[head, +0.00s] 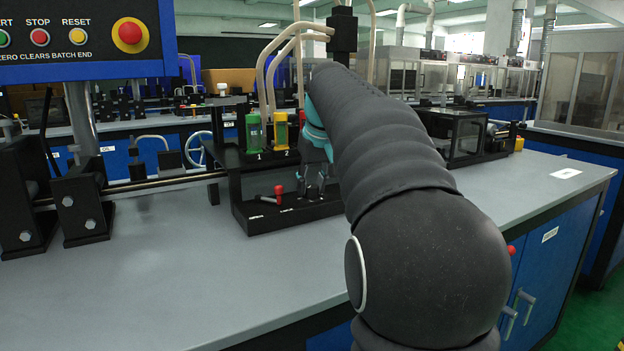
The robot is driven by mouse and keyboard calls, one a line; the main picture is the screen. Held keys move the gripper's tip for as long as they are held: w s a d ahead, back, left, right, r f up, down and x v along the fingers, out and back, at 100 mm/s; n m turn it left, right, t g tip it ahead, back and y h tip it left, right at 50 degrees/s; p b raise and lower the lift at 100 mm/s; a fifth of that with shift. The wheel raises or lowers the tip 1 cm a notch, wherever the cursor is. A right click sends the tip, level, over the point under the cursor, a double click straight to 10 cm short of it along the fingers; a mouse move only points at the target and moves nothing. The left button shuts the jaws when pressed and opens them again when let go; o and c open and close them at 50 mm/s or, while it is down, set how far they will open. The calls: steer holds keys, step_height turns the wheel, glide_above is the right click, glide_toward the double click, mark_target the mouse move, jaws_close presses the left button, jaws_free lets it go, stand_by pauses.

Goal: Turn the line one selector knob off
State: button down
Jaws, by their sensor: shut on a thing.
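My gripper (315,188) is at the end of my dark sleeved arm, pointing down at the black base of a small stand (262,220) on the bench. Its fingers are shut on a small knob low on that base. The fingers hide most of the knob, so its pointer and its setting cannot be seen. A red-tipped lever (279,191) stands on the same base just left of my fingers, apart from them. The labels on the base's front are too small to read.
A green bottle (253,134) marked 1 and a yellow one (281,130) marked 2 stand on the shelf above. A button panel (75,40) hangs upper left. A black clear-sided box (465,135) stands right of my arm. The front bench top (170,280) is clear.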

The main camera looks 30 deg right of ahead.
steer(key=m+h, duration=0.1)
steer(key=m, duration=0.2)
steer(key=shift+a+m+g, duration=0.15)
steer(key=shift+m+g, duration=0.15)
steer(key=shift+w+m+g+h, duration=0.15)
steer(key=shift+m+h, duration=0.25)
steer(key=shift+m, duration=0.55)
steer(key=shift+s+m+g+h, duration=0.15)
steer(key=shift+m+h, duration=0.25)
steer(key=shift+m, duration=0.55)
steer(key=shift+w, duration=0.1)
steer(key=c, duration=0.8)
jaws_free()
steer(key=v, duration=1.2)
steer(key=shift+w, duration=0.1)
steer(key=shift+a, duration=0.1)
